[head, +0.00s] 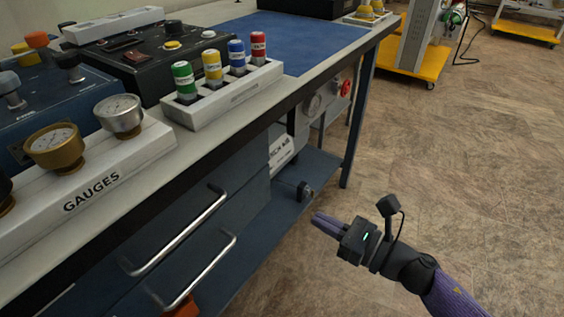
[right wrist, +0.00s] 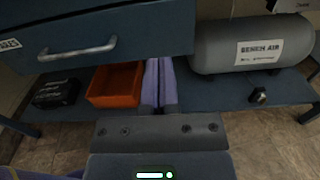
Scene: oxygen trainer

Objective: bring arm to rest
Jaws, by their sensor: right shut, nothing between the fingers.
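My right gripper (head: 328,224) is beside the bench's right front side, over the floor in the head view, below the bench top. Its purple fingers are together and hold nothing. In the right wrist view the closed fingers (right wrist: 158,84) point toward the bench's lower shelf, between an orange bin and a grey tank. My left gripper is not in view.
The bench top (head: 300,85) carries a gauge rack (head: 90,180), colored cylinders in a white holder (head: 225,97) and a blue mat (head: 310,40). Drawer handles (head: 185,232) stick out. The lower shelf holds an orange bin (right wrist: 113,98) and a tank (right wrist: 215,50). Floor (head: 470,150) at right is clear.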

